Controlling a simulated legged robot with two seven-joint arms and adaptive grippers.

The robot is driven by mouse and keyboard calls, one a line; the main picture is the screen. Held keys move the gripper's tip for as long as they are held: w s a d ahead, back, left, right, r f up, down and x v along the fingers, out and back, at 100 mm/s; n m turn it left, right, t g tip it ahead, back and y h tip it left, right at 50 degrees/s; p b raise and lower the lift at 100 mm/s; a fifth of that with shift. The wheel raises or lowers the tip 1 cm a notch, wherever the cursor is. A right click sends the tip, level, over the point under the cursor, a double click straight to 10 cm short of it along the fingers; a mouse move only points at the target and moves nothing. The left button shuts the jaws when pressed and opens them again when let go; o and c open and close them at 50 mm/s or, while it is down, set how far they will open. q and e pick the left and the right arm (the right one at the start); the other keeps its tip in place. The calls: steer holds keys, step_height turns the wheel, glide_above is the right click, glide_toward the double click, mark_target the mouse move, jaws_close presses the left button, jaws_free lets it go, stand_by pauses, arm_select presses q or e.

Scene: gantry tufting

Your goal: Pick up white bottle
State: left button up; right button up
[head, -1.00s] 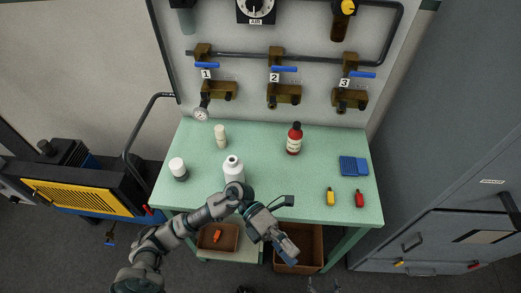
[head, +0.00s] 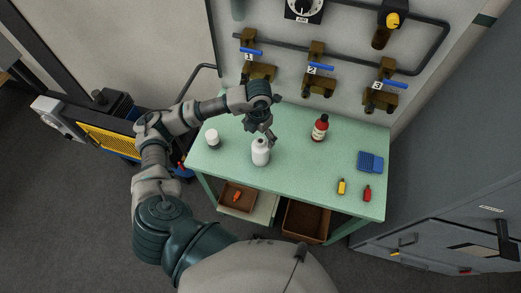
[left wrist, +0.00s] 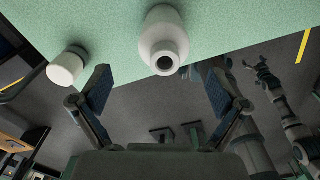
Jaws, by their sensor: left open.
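The white bottle (head: 261,152) stands upright on the green table, near its front left part. In the left wrist view the white bottle (left wrist: 163,42) shows from above, its mouth toward the camera. My left gripper (head: 264,134) is just above and behind the bottle, pointing down. In the left wrist view its two spread fingers (left wrist: 160,92) are open and empty, with the bottle beyond them and roughly centred between them. My right gripper (left wrist: 266,76) appears small at the right of the left wrist view; its jaw state is unclear.
A white-capped jar (head: 212,139) stands left of the bottle. A red-brown bottle (head: 320,128), blue tray (head: 370,161), yellow bottle (head: 341,187) and red bottle (head: 367,193) are to the right. Valves (head: 317,83) line the back wall. The table's (head: 290,175) middle front is clear.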

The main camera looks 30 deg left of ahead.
mark_target(261, 143)
arm_select(q)
steer(key=shift+d+f, duration=0.2)
steer(key=shift+f, duration=1.05)
step_height(261, 143, down, 4)
steer(key=shift+f+p, duration=0.25)
steer(key=shift+p, duration=0.6)
steer(key=shift+a+f, duration=0.1)
steer(key=shift+f, duration=0.25)
steer(key=shift+d+r, duration=0.1)
steer(key=shift+d, duration=0.1)
steer(key=c, duration=1.4)
steer(key=shift+c, duration=0.3)
steer(key=shift+r, duration=0.1)
